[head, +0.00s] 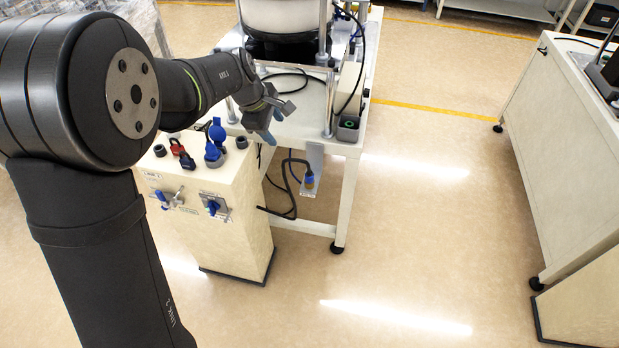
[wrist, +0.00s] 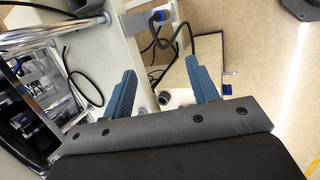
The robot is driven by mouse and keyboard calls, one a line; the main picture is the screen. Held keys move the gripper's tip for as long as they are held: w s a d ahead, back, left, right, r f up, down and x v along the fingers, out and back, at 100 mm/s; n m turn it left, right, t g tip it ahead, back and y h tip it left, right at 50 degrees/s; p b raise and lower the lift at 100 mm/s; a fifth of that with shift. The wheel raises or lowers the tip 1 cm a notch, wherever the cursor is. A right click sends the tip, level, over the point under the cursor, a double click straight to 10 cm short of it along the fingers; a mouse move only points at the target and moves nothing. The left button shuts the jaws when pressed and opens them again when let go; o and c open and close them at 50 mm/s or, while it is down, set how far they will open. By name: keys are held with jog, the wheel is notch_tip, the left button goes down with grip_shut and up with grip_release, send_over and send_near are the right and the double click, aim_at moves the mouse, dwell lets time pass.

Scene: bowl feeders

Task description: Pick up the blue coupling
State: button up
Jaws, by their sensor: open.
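A blue coupling-like part (head: 216,132) stands upright on top of the cream cabinet, with a second blue piece (head: 212,152) just below it in the picture. Another blue connector (head: 309,180) sits on a bracket at the table leg, with a black cable; it also shows in the wrist view (wrist: 160,16). I cannot tell which one the name means. My gripper (head: 274,121) is right of the upright blue part, above the table's edge, apart from it. In the wrist view its blue-grey fingers (wrist: 161,68) are spread and empty.
The cream cabinet (head: 225,235) also carries red and black parts (head: 182,154), grey sockets and blue-handled valves (head: 213,206) on its front. The white table (head: 345,190) with a bowl feeder (head: 284,18) stands behind. Open floor (head: 420,230) lies to the right.

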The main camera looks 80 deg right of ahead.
jog(key=m+t+y, duration=0.2)
jog(key=m+y, duration=0.1)
jog(key=m, duration=1.2)
send_over(309, 172)
jog(key=s+a, duration=0.1)
jog(key=a, duration=0.1)
notch_tip(309, 172, down, 12)
jog(key=f, duration=0.4)
jog(key=d+f, duration=0.1)
jog(key=f, duration=0.7)
jog(key=shift+w+d, duration=0.2)
jog(key=shift+w+d+f, duration=0.15)
jog(key=shift+d+f, duration=0.05)
jog(key=shift+f, duration=1.1)
jog(key=shift+w+d+f, duration=0.1)
jog(key=shift+d+f, duration=0.05)
jog(key=shift+f, duration=1.1)
jog(key=c, duration=1.2)
jog(key=shift+o, duration=0.2)
jog(key=shift+r, duration=0.15)
